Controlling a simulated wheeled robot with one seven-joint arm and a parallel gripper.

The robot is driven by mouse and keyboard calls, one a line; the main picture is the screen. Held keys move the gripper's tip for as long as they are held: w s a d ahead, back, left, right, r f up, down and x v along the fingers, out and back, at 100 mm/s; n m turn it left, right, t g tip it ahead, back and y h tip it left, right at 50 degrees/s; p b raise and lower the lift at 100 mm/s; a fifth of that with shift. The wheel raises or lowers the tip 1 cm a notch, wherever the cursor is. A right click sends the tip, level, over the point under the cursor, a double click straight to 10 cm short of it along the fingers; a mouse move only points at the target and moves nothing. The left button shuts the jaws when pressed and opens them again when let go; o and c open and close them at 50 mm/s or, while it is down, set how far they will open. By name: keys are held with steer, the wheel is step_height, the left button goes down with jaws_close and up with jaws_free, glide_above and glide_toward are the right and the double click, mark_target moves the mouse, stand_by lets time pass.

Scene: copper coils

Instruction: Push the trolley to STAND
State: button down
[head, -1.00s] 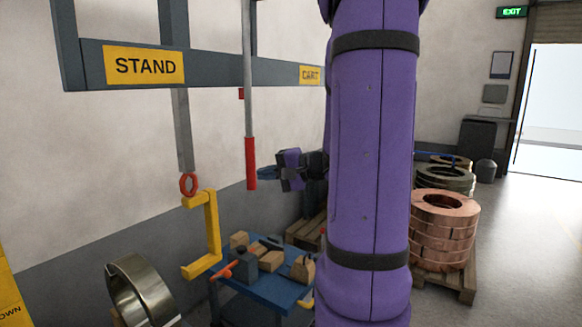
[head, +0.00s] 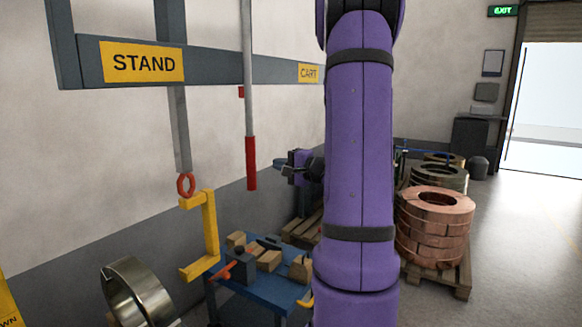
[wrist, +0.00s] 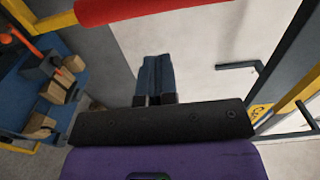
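A grey beam carries a yellow STAND sign (head: 143,62) at left and a yellow CART sign (head: 309,73) at right. A grey bar (head: 180,130) hangs behind the STAND sign, with a red ring (head: 186,184) and a yellow C-shaped hook (head: 211,225) below it. A rod with a red handle (head: 251,163) hangs between the signs. The trolley body cannot be made out. My gripper (head: 279,167) is just right of the red handle in the head view. In the wrist view its blue fingers (wrist: 157,72) are together and empty; the red handle (wrist: 125,8) crosses the top.
A blue cart (head: 262,290) with wooden blocks stands below my gripper. A shiny steel coil (head: 138,290) is at lower left. Copper coils (head: 437,228) on a pallet stand at right. My purple arm hides the middle. The floor at far right is clear.

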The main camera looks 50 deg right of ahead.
steer(key=w, duration=0.7)
steer(key=shift+w+a, duration=0.25)
steer(key=shift+a, duration=0.1)
steer(key=shift+a, duration=0.1)
